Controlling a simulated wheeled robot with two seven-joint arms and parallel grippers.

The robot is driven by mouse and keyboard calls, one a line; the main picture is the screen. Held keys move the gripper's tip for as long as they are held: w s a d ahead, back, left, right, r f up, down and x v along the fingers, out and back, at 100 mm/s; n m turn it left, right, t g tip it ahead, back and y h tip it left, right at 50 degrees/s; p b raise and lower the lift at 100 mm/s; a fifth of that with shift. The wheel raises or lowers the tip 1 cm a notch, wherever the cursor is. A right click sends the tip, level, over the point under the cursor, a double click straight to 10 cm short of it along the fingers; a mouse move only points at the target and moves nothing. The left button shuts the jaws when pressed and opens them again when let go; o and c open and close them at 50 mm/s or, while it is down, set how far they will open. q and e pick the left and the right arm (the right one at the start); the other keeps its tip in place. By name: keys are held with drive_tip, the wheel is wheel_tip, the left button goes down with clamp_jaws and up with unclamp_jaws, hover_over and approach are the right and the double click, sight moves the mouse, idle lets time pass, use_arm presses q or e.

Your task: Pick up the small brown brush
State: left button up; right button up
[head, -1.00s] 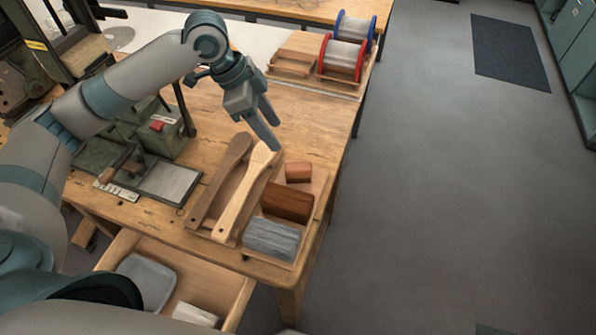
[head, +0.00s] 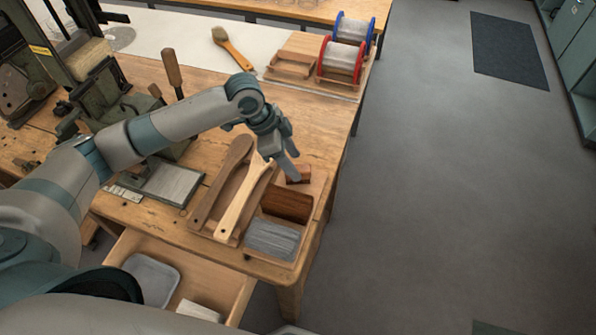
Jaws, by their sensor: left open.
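The small brown brush (head: 303,174) looks like a small reddish-brown block at the far end of a wooden tray (head: 312,205) on the bench. My left gripper (head: 284,170) reaches down over it from the far left side, open, with its fingers close to the block and covering part of it. I cannot tell whether a finger touches the block. My right gripper is not in view.
Wire spools (head: 340,62) stand farther back. An open drawer (head: 225,290) juts out in front.

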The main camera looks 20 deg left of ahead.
sight(298, 168)
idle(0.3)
use_arm(q)
drive_tip(key=x, duration=0.1)
drive_tip(key=p+x, duration=0.1)
drive_tip(key=x, duration=0.1)
drive_tip(key=p+x, duration=0.1)
drive_tip(key=shift+w+a+f, duration=0.25)
drive_tip(key=shift+w, duration=0.1)
drive_tip(key=shift+d+f, duration=0.1)
drive_tip(key=shift+f, duration=0.3)
drive_tip(key=c, duration=1.1)
